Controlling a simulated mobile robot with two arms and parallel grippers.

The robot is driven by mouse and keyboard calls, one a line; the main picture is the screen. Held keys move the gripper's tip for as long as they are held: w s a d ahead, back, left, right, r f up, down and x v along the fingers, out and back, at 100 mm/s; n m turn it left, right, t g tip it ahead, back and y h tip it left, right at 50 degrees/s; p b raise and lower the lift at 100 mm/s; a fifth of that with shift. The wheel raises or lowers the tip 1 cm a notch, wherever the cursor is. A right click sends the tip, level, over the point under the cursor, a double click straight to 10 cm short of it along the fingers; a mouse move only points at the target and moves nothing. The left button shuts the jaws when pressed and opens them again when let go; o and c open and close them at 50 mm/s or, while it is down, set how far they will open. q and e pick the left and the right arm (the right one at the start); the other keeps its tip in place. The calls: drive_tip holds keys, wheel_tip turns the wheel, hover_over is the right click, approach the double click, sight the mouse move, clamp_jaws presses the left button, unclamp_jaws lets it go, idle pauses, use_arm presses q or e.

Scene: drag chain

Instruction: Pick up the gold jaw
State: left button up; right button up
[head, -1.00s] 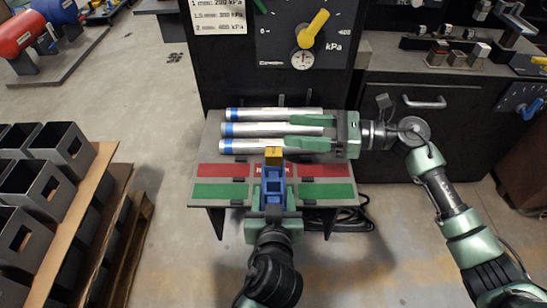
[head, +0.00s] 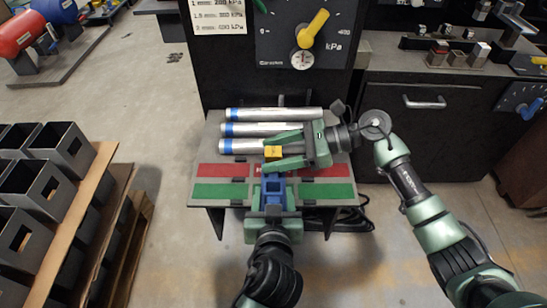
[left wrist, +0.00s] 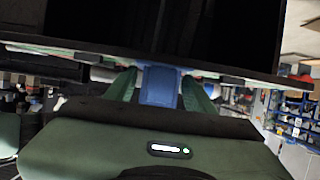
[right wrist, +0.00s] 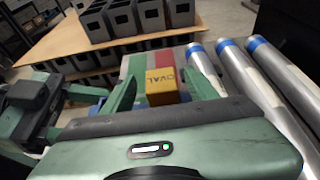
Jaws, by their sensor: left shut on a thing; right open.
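The gold jaw (head: 273,153) is a small yellow block at the far end of a blue holder (head: 273,186). In the right wrist view the gold jaw (right wrist: 166,87) shows the dark letters "OVAL". My left gripper (head: 273,196) is shut on the blue holder, which also shows between its fingers in the left wrist view (left wrist: 158,86). My right gripper (head: 270,154) is open, coming in from the right, with one finger on each side of the gold jaw. Whether the fingers touch it I cannot tell.
Three silver tubes with blue bands (head: 265,129) lie on the bench just behind the jaw. Red and green strips (head: 325,191) mark the bench front. A dark gauge panel (head: 305,35) stands behind. Square dark boxes (head: 62,150) stand on a pallet at left.

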drive_tip(key=x, duration=0.3)
drive_tip(key=shift+w+a, duration=0.1)
drive_tip(key=shift+a, duration=0.05)
clamp_jaws()
wheel_tip(320, 180, up, 18)
idle(0.5)
idle(0.5)
use_arm(q)
drive_tip(key=o, duration=1.6)
drive_tip(key=shift+c, duration=0.2)
